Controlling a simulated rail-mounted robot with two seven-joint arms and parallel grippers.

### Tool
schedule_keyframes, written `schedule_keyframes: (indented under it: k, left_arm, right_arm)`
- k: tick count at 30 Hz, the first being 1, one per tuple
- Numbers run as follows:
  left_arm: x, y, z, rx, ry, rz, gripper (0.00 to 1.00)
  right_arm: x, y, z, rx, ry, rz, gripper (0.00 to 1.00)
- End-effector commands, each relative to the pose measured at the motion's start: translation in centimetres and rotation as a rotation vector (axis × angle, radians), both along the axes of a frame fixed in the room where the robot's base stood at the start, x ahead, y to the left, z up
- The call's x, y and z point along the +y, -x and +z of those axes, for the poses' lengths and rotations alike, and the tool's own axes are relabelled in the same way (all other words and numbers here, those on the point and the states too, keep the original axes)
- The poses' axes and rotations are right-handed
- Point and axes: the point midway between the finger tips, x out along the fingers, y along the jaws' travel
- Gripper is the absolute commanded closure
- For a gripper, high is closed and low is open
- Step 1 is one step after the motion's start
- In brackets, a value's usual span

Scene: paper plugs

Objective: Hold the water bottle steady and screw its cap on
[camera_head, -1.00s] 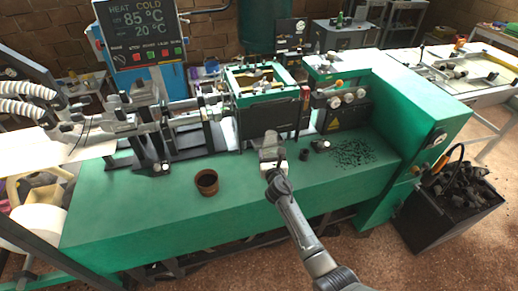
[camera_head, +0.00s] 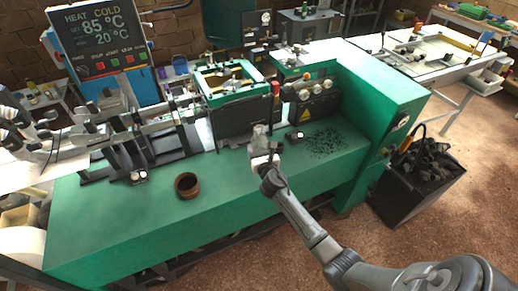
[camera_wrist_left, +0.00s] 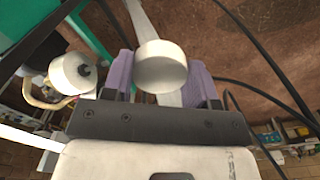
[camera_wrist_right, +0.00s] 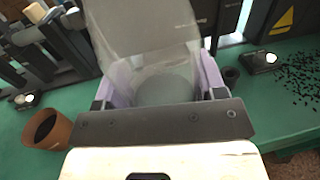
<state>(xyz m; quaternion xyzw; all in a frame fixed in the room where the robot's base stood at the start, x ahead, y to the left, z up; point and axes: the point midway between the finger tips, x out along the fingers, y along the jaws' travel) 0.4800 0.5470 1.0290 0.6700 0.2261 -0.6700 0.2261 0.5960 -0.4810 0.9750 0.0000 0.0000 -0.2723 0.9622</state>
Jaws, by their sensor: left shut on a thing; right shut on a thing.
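A clear, see-through water bottle (camera_head: 259,139) is held by my right gripper (camera_head: 264,160) above the green bench, in front of the machine. In the right wrist view the bottle (camera_wrist_right: 145,35) stands between the purple finger pads of the right gripper (camera_wrist_right: 158,85). The bottle's mouth cannot be made out. In the left wrist view my left gripper (camera_wrist_left: 162,80) is shut on a round white cap (camera_wrist_left: 160,66), held between its purple pads. The left gripper cannot be made out in the head view. Cap and bottle are apart.
A brown cup (camera_head: 187,185) stands on the green bench (camera_head: 120,220). Dark pellets (camera_head: 325,142) lie scattered at its right. The machine (camera_head: 235,105) and its display (camera_head: 98,40) stand behind. A black bin (camera_head: 420,180) stands on the floor at right. The front middle bench is mostly clear.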

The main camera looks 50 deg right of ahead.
Motion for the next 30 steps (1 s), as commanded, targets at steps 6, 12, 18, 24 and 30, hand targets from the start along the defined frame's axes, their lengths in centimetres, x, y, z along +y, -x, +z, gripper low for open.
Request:
schedule_keyframes:
  k: [6,12,18,24,30]
  left_arm:
    - [0.00,0.00,0.01,0.000,0.000,0.000,0.68]
    - [0.00,0.00,0.01,0.000,0.000,0.000,0.68]
    - [0.01,0.01,0.01,0.000,0.000,0.000,0.68]
    - [0.02,0.03,0.01,0.000,0.000,0.020,0.68]
    - [-0.03,0.58,-0.03,0.001,0.000,0.079,0.68]
  right_arm:
    - [0.00,-0.01,0.03,0.000,0.000,0.000,0.63]
    - [0.00,-0.02,0.03,0.000,0.000,0.000,0.78]
    - [0.01,-0.03,0.03,0.000,0.000,0.000,0.78]
    - [-0.02,0.01,-0.02,-0.001,-0.002,-0.004,0.79]
    - [-0.94,0.67,-0.78,0.001,-0.003,-0.074,0.79]
